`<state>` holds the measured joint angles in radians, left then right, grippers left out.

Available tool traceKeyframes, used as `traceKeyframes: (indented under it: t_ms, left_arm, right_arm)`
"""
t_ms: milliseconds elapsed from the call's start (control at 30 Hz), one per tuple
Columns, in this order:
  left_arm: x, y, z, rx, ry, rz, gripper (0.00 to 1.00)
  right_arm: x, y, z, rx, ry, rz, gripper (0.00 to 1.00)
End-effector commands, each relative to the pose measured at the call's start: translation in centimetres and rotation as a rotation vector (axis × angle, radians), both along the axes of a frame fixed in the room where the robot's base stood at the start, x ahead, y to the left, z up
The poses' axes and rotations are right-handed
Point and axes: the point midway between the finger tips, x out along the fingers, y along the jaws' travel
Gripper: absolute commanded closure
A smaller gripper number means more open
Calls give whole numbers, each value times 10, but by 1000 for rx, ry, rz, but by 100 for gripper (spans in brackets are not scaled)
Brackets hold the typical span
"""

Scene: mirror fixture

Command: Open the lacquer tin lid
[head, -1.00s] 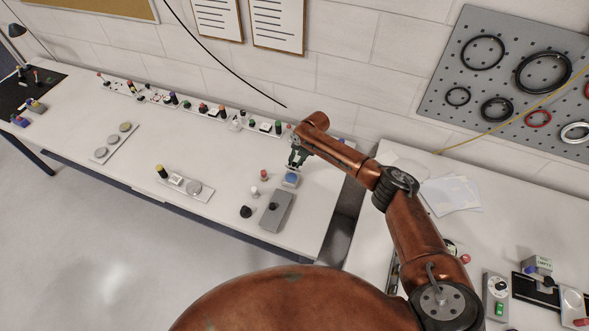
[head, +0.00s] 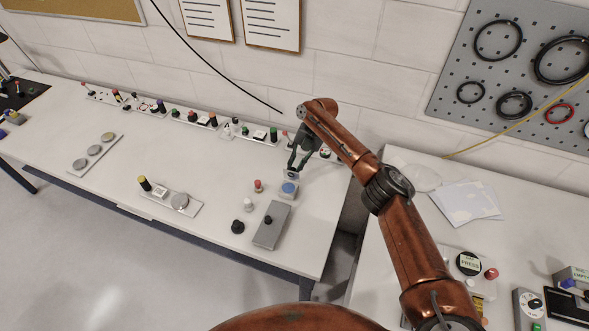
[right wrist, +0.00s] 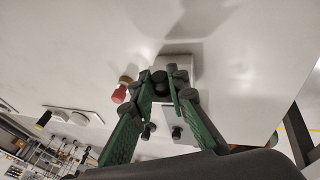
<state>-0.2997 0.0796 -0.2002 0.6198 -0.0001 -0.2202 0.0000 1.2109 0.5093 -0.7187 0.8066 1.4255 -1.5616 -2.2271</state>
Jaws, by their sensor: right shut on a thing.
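The small lacquer tin (head: 289,188), a pale block-like thing with a round blue patch on its near side, stands on the left bench near its right end. My right gripper (head: 292,171) reaches over it from behind, fingers pointing down. In the right wrist view, the green fingers (right wrist: 162,82) close around a small dark round piece, which I take to be the lid's knob, with a pale box face (right wrist: 180,64) behind it. The fingers hide most of the lid, and I cannot tell whether it is lifted. My left gripper is in no view.
A red-topped peg (head: 258,186), a white peg (head: 248,204), a black knob (head: 238,227) and a grey box (head: 272,225) stand close by. A row of small parts (head: 195,118) lines the wall. The bench front middle is clear.

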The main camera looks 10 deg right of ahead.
Motion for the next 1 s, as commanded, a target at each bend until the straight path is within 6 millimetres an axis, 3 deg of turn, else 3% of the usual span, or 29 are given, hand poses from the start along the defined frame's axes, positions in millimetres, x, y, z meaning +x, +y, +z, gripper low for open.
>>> traceKeyframes:
  t_ms: [400, 433, 667, 1000]
  left_arm:
    - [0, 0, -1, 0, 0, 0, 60]
    - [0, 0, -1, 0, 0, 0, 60]
    - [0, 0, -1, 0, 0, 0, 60]
    - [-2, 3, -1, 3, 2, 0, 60]
  right_arm:
    - [-2, 0, -3, 1, 8, 1, 100]
    - [-2, 1, -3, 1, 8, 1, 83]
    - [-1, 0, -2, 1, 6, 0, 68]
    - [0, -2, 3, 1, 3, 0, 67]
